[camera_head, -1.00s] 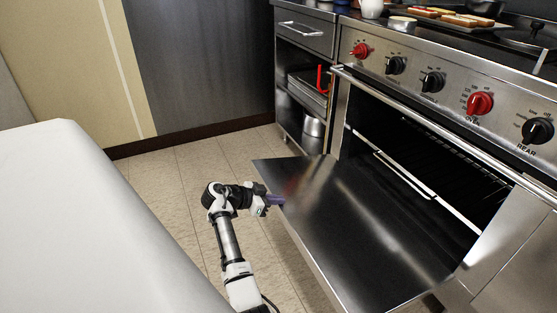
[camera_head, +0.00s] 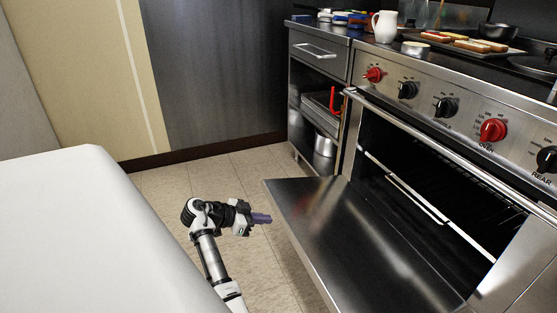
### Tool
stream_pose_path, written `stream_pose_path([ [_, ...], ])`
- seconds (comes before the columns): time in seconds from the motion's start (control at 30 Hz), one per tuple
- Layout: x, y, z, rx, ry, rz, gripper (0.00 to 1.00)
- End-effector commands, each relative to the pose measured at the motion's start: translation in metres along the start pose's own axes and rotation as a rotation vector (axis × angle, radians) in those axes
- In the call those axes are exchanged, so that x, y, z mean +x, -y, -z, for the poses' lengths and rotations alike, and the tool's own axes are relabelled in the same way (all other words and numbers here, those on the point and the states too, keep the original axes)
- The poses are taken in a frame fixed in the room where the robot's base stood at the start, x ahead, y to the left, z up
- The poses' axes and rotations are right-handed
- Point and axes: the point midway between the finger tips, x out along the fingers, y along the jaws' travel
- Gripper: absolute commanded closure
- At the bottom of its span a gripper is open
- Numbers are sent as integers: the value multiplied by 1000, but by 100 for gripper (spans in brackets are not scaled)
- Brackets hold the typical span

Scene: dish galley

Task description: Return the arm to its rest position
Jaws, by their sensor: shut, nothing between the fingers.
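My arm rises from the bottom of the view, bent at the elbow, and my gripper (camera_head: 262,218) points right toward the oven door (camera_head: 365,235). The gripper's purple fingers are shut with nothing between them. They are a short way left of the door's left edge, with floor showing between. The oven door is folded down open and lies roughly flat. The dark oven inside shows a rack (camera_head: 415,195).
A white counter (camera_head: 90,230) fills the left, close to my arm. Tiled floor (camera_head: 180,185) is clear between it and the door. An open-shelf cabinet (camera_head: 318,95) holds a pot (camera_head: 325,153). On top stand a white pitcher (camera_head: 384,26) and a food tray (camera_head: 465,43).

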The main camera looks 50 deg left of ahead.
Motion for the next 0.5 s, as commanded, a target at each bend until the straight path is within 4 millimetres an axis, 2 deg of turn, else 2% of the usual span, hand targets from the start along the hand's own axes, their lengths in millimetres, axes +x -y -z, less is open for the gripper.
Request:
stream_pose_path([
  [0.1,-25,1,1,0,-1,3,100],
  [0.2,-38,0,0,0,0,1,100],
  [0.33,-48,0,0,0,0,0,100],
  [0.5,-50,0,0,0,0,0,100],
])
